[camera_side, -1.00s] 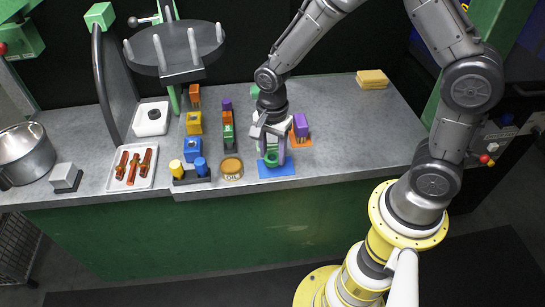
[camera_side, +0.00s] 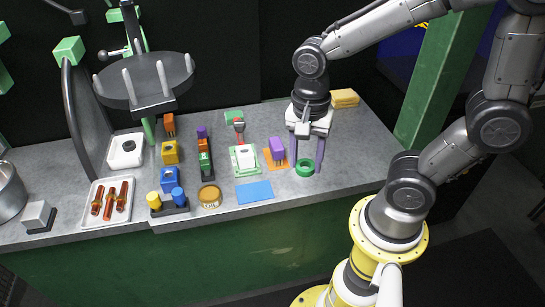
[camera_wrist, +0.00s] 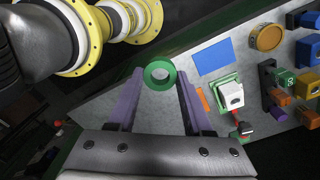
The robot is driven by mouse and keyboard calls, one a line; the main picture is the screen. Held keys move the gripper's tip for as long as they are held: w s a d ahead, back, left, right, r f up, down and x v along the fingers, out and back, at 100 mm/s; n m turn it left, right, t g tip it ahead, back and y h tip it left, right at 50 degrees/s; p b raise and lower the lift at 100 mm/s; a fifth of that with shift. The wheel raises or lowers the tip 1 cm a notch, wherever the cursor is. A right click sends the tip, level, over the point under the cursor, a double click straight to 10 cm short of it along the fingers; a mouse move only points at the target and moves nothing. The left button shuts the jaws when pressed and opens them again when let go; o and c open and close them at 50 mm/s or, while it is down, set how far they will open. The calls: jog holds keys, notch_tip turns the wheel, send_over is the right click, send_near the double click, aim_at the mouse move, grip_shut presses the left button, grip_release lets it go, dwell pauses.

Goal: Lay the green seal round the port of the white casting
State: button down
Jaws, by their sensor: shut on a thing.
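The green seal (camera_side: 305,167) is a thick ring. My gripper (camera_side: 305,166) points down and is shut on the seal, with a purple finger at each side. The wrist view also shows the seal (camera_wrist: 160,75) between the fingertips. Its height over the worktop is hard to judge. A white block with a dark round opening (camera_side: 126,150), which looks like the casting, sits at the left, far from my gripper; I do not see it in the wrist view. Another white block (camera_side: 245,155) stands on a green base nearer my gripper.
A bare blue mat (camera_side: 255,192) lies at the worktop's front edge. A purple block (camera_side: 276,150) on an orange mat is just left of my gripper. Several coloured blocks, a round tin (camera_side: 210,197) and a dark raised rack (camera_side: 146,82) stand further left.

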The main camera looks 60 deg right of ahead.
jog(key=w+d+r, duration=0.5)
jog(key=w, duration=0.2)
send_over(245, 155)
jog(key=d, duration=0.2)
jog(key=shift+m, duration=0.4)
jog(key=f, duration=0.8)
jog(key=shift+a+f, duration=0.15)
jog(key=shift+a, duration=0.1)
jog(key=shift+w+f, duration=0.2)
jog(key=shift+f, duration=0.5)
jog(key=shift+w+f, duration=0.2)
jog(key=shift+f, duration=0.55)
jog(key=shift+w+f, duration=0.2)
jog(key=shift+f, duration=0.5)
jog(key=shift+f, duration=0.35)
jog(key=shift+c, duration=1.6)
grip_release()
jog(key=shift+r, duration=0.1)
